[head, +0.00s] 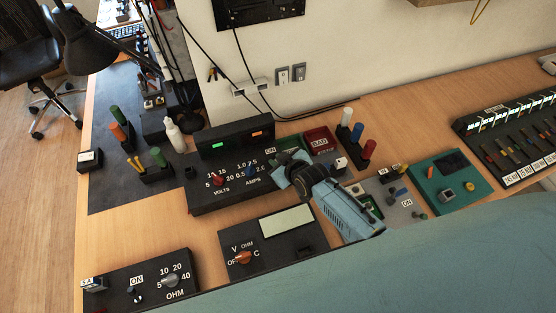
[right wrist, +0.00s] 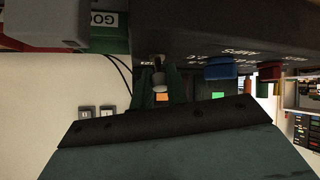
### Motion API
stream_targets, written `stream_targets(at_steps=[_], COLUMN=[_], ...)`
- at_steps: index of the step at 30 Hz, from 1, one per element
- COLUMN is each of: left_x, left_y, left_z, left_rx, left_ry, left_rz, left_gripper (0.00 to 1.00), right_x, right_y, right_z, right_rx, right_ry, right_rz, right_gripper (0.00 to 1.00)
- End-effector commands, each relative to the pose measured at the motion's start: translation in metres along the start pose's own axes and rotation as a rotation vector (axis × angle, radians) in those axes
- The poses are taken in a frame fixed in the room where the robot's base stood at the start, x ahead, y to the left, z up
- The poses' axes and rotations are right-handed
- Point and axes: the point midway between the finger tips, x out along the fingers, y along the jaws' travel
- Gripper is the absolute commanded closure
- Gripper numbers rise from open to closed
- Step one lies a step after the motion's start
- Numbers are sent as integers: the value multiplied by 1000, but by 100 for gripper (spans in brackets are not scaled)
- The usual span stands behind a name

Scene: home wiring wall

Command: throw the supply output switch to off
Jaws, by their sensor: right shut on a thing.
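The supply (head: 228,186) is a black box with a red volts knob (head: 218,179), a blue amps knob (head: 250,172) and an ON label (head: 270,151). My right gripper (head: 287,160) is at the right end of its panel and hides the output switch in the head view. In the right wrist view, the output switch (right wrist: 157,78) has a pale tip and stands between the two green fingers of my right gripper (right wrist: 159,92), which is shut on it. Which way the lever leans is hard to tell. My left gripper is not in view.
A black meter (head: 262,250) lies in front, with a resistance box (head: 150,283) at left. A cable hangs behind the supply.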

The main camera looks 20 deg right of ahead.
Motion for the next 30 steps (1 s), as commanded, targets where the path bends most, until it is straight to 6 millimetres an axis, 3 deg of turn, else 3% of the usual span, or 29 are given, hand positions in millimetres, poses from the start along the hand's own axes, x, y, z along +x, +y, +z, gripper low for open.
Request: stream_targets(at_steps=[4,5,6,19,30], left_x=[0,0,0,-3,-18], left_y=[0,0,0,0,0], left_z=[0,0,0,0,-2], left_rx=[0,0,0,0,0], left_ry=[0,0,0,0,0], left_rz=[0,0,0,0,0], left_gripper=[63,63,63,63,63], right_x=[0,0,0,-9,-71], right_y=[0,0,0,0,0], right_z=[-2,-2,-2,0,-1], right_rx=[1,1,1,0,0], right_ry=[3,3,3,-1,0], right_rz=[0,0,0,0,0], right_gripper=[100,81,76,76,76])
